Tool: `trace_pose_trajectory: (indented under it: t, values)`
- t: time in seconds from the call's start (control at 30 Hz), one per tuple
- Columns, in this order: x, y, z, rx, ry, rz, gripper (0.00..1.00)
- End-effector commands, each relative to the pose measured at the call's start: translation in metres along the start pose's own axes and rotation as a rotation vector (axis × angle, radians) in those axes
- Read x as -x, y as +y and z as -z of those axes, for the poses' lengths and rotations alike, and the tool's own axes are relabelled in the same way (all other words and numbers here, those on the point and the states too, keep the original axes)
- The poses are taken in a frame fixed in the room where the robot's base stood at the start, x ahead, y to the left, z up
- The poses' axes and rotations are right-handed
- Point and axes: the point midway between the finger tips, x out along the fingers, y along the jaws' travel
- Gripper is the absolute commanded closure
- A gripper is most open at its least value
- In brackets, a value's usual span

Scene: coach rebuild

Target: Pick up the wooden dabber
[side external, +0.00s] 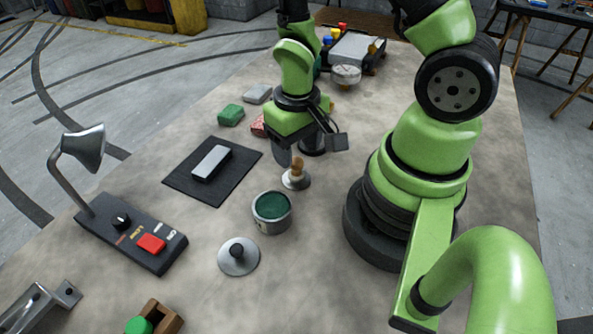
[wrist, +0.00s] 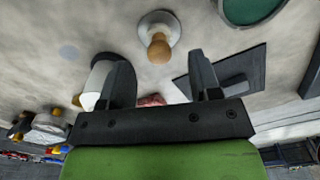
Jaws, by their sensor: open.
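The wooden dabber (side external: 297,167) stands upright on a pale round base (side external: 296,181) on the table, just in front of my gripper. In the wrist view the dabber's brown wooden knob (wrist: 159,48) shows beyond the fingertips, roughly centred between them, with its round base behind. My gripper (side external: 309,152) is above and behind the dabber in the side view, its two dark fingers apart. The wrist view shows the gripper (wrist: 158,60) open, with nothing held between its fingers. I cannot tell the exact height gap to the knob.
A can of green paint (side external: 271,211) stands close in front of the dabber. A black mat (side external: 180,181) with a grey block lies left. A round metal disc with a knob (side external: 238,256), a lamp panel (side external: 135,237) and green and red blocks stand around.

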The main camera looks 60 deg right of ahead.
Motion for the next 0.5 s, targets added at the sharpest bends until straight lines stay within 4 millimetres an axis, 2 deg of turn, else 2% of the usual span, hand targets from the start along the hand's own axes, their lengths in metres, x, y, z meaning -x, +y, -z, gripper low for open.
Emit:
trace_pose_trajectory:
  t: [0.23, 0.5]
  values:
    - [-0.032, 0.002, 0.002, 0.000, -0.006, -0.002, 0.43]
    - [-0.040, 0.001, 0.003, 0.001, 0.000, 0.000, 0.43]
